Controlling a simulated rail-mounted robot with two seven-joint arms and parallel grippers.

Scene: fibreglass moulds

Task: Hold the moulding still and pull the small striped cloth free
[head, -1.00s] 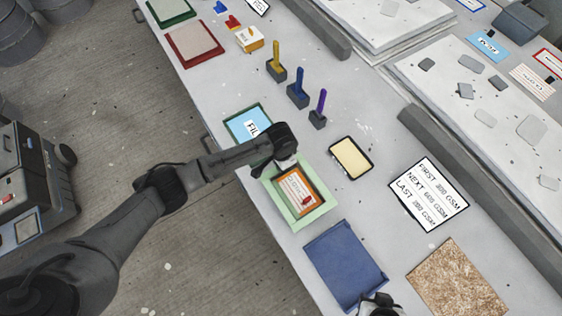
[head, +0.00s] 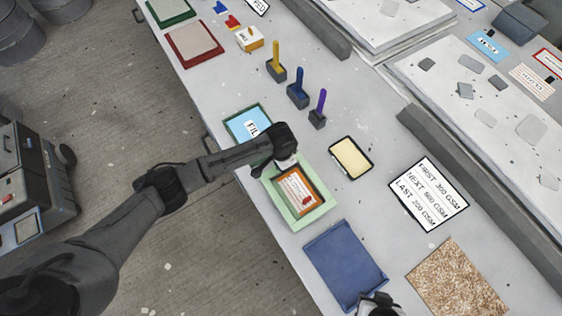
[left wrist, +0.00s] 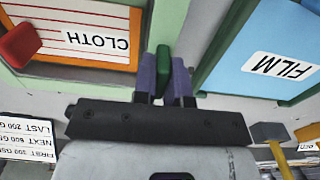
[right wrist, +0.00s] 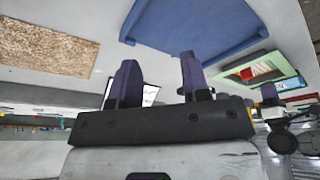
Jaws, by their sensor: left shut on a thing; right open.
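The moulding (head: 273,200) is a pale green tray with an orange-bordered inset, near the table's front edge. The small striped cloth (head: 297,187), white with thin orange lines and marked CLOTH, lies in the inset; it also shows in the left wrist view (left wrist: 60,22). A red tab (left wrist: 18,45) is at one end of it. My left gripper (head: 287,163) is at the moulding's far edge, shut on an upright green piece there (left wrist: 165,70). My right gripper (head: 378,302) is low in the head view by the blue tray; its fingers (right wrist: 158,72) are apart and empty.
A blue tray (head: 345,262) lies between my right gripper and the moulding. A blue FILM card (head: 248,122) lies beyond the moulding. A yellow pad (head: 351,158), a layup note (head: 428,194), a speckled board (head: 456,279) and upright coloured tools (head: 298,88) stand around.

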